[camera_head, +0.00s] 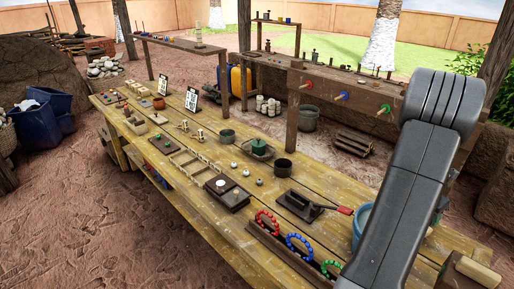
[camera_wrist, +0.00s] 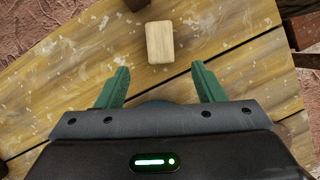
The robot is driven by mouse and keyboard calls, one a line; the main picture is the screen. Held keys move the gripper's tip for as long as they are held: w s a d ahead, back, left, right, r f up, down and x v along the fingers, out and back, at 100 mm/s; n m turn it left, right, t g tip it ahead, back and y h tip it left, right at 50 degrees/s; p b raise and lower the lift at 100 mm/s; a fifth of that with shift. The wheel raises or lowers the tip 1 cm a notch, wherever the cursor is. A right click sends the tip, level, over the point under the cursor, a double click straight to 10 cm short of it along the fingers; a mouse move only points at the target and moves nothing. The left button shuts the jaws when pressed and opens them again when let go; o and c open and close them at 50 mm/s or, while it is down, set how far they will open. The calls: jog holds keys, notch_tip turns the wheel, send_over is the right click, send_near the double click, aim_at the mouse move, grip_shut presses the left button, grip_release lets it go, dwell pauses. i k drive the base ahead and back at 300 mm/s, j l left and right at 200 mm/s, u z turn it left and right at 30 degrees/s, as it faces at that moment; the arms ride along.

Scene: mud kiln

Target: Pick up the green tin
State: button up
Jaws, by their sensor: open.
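A small dark-green round container (camera_head: 261,146), which looks like the green tin, sits in a shallow tray (camera_head: 270,155) on the long wooden table. A dark open pot stands close to its right. My gripper (camera_wrist: 158,85) shows in the wrist view with its two green fingers spread and nothing between them. It is above bare wooden planks, with a pale wooden block (camera_wrist: 160,42) just beyond the fingertips. The green tin does not show in the wrist view. My fingers cannot be made out in the head view, where my arm covers the right side.
The long table (camera_head: 190,205) is crowded. Red, blue and green bead rings (camera_head: 299,246) lie near its front edge. A flat dark tool with a red-tipped handle (camera_head: 305,205) and a blue bucket (camera_head: 361,220) are right of the tin. A shelf with colored pegs (camera_head: 340,96) stands behind.

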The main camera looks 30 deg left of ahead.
aim_at(259, 152)
jog(key=i+j+u, duration=0.1)
jog(key=j, duration=0.35)
jog(key=i+j+u, duration=0.1)
jog(key=j, duration=0.35)
jog(key=i+j+u, duration=0.1)
jog(key=j, duration=0.3)
jog(key=i+j+u, duration=0.1)
jog(key=j, duration=0.35)
jog(key=i+j+u, duration=0.1)
jog(key=i+j, duration=0.15)
jog(key=j, duration=0.15)
jog(key=i+j+u, duration=0.1)
jog(key=j, duration=0.3)
jog(key=i, duration=0.05)
